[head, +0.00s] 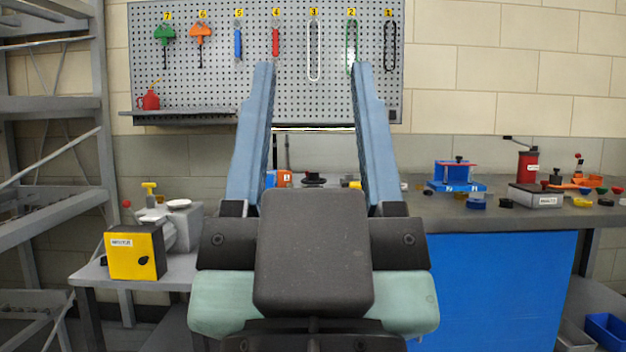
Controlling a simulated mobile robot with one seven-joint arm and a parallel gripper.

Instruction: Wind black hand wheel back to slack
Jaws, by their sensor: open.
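My gripper (312,72) fills the middle foreground, its two blue fingers pointing away from me and held wide apart. Nothing is between the fingertips. A small black round part (313,180), possibly the black hand wheel, shows low in the gap between the fingers, on or near the bench beyond. It is small and partly hidden by my gripper body, so I cannot tell its setting. My gripper is apart from it.
A pegboard (290,95) with numbered tools hangs on the wall. A yellow box (122,252) with a black knob stands at left, near a grey rack (50,104). The workbench (540,214) at right holds a red cylinder device (527,166), blue blocks (455,187) and small coloured parts.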

